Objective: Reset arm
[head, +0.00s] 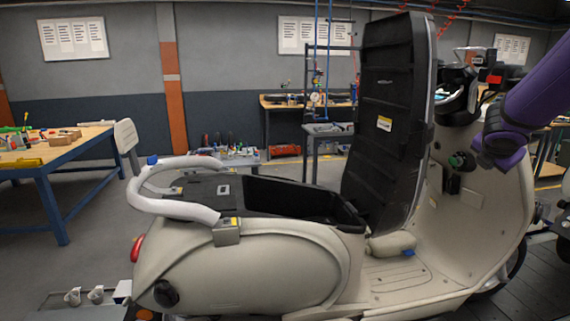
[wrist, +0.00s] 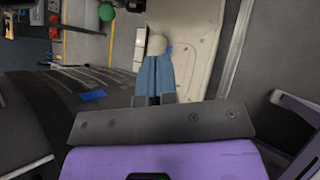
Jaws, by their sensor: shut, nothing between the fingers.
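My purple arm (head: 535,100) comes in from the right in the head view, in front of the scooter's front shield. My gripper (wrist: 155,62) shows in the wrist view with its blue fingers together and nothing seen between them. A rounded beige part lies just beyond the fingertips; I cannot tell whether they touch it. In the head view I cannot make out the fingers. The cream scooter (head: 250,270) stands across the head view. Its black seat (head: 385,120) is tipped up, and the storage bin (head: 290,197) under it is open.
The raised seat stands left of my arm. A blue-framed workbench (head: 60,170) with tools is at the left. A tool cart (head: 325,130) and another bench stand behind the scooter. Grey floor (head: 90,255) is clear at the left. Part of another vehicle shows at the right edge.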

